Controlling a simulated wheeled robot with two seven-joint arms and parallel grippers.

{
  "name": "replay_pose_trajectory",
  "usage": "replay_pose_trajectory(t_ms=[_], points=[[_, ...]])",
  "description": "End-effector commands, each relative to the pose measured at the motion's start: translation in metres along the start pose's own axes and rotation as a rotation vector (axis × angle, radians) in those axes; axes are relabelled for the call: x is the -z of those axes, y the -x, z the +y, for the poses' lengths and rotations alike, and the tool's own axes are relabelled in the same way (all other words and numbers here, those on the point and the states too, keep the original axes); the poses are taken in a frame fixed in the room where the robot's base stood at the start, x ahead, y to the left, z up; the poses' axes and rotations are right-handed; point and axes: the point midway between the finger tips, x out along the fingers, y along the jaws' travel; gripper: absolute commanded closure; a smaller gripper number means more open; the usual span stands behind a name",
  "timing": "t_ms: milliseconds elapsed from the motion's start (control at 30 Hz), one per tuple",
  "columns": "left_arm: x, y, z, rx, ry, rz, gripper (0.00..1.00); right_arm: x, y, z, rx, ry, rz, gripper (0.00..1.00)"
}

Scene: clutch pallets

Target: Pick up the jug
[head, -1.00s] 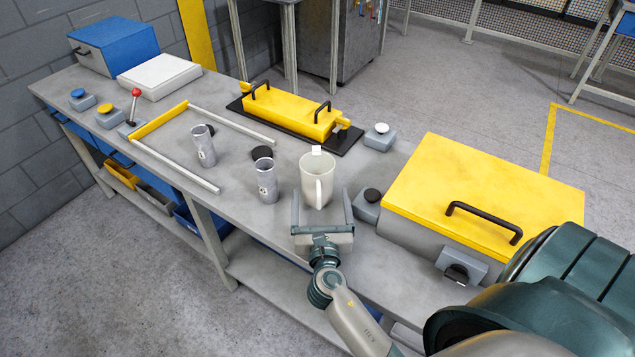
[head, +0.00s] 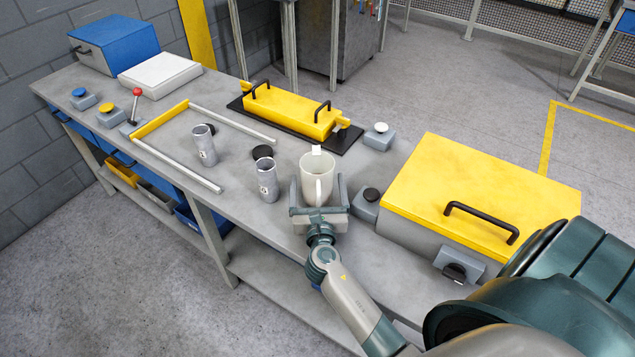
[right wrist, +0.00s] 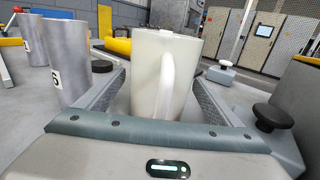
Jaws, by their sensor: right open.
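The cream jug (head: 316,178) stands upright on the grey workbench, with its handle facing my right arm. It also shows in the right wrist view (right wrist: 148,75), in the middle, with the handle in front. My right gripper (head: 319,192) is open, with one finger on each side of the jug. In the right wrist view the fingers (right wrist: 158,95) flank the jug with a gap visible on the right. The jug's base is hidden behind the gripper's palm. My left gripper is in none of the views.
Two grey cylinders, one near (head: 267,180) and one farther (head: 203,145), stand left of the jug. A black-knobbed grey box (head: 367,204) and a large yellow-lidded box (head: 475,190) are on the right. A yellow handled fixture (head: 292,112) lies behind.

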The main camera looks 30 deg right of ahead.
Motion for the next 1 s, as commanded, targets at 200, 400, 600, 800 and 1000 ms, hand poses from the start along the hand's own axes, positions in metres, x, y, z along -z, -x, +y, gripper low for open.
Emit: replay_pose_trajectory(t_ms=[200, 400, 600, 800, 1000], points=[[0.0019, -0.0002, -0.0008, 0.001, 0.001, 0.002, 0.69, 0.0001, -0.0003, 0.0001, 0.0, 0.0, 0.0, 0.13], [0.0041, -0.0002, -0.0009, 0.001, 0.001, 0.006, 0.69, 0.0001, -0.0001, 0.0001, 0.0, 0.0, 0.0, 0.13], [0.0043, -0.0002, -0.0007, 0.001, 0.001, 0.007, 0.69, 0.0001, -0.0001, 0.0002, 0.0, 0.0, 0.0, 0.51], [0.0044, -0.0001, -0.0003, 0.0, 0.0, 0.007, 0.69, -0.0009, -0.0003, 0.0003, 0.0, -0.001, -0.002, 0.66], [0.0044, 0.0001, -0.0001, 0.0, -0.001, 0.007, 0.69, -0.0013, -0.0003, 0.0003, 0.0, -0.001, -0.002, 0.66]])
